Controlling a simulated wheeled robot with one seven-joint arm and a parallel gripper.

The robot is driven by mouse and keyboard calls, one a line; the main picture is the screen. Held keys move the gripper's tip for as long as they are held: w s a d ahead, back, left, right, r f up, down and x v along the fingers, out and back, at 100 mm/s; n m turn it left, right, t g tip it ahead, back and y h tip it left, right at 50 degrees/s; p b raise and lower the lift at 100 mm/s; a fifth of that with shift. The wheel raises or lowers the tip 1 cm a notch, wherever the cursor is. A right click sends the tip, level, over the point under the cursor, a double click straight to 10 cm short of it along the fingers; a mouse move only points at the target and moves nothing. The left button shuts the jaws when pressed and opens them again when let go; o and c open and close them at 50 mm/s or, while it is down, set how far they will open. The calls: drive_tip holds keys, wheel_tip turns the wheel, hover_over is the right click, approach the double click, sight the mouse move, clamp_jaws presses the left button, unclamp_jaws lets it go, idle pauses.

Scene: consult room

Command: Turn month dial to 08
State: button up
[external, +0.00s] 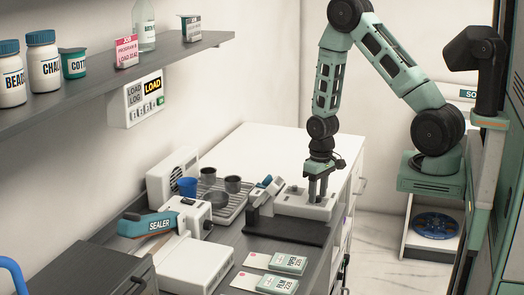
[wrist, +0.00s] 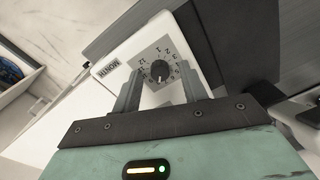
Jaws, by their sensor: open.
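Which number the dial's mark points to is too small to tell. My gripper (wrist: 159,74) is open, with one finger on each side of the knob and a gap to it. In the external view my gripper (external: 318,188) points straight down over the device; its fingers hide the dial there.
A dark flat plate (external: 283,231) lies in front of the device. A sealer (external: 160,224) and a wire rack with cups (external: 232,184) stand to the left. Small packets (external: 289,263) lie at the front. A shelf (external: 190,50) with bottles hangs at the upper left.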

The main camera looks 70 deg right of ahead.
wheel_tip(320, 180, up, 17)
drive_tip(key=b, duration=0.2)
drive_tip(key=shift+d+r, duration=0.15)
drive_tip(key=shift+d, duration=0.2)
drive_tip(key=shift+s+a, duration=0.1)
idle(0.4)
drive_tip(key=a+n+b, duration=0.2)
drive_tip(key=a+n, duration=0.1)
drive_tip(key=a, duration=0.7)
drive_tip(key=s+a+f+n+b, duration=0.1)
drive_tip(key=s+a+n, duration=0.7)
drive_tip(key=s+a, duration=0.8)
drive_tip(key=a, duration=0.3)
drive_tip(key=shift+s+a+f+n+b, duration=0.2)
drive_tip(key=shift+a+n+b, duration=0.1)
drive_tip(key=shift+n+b, duration=0.1)
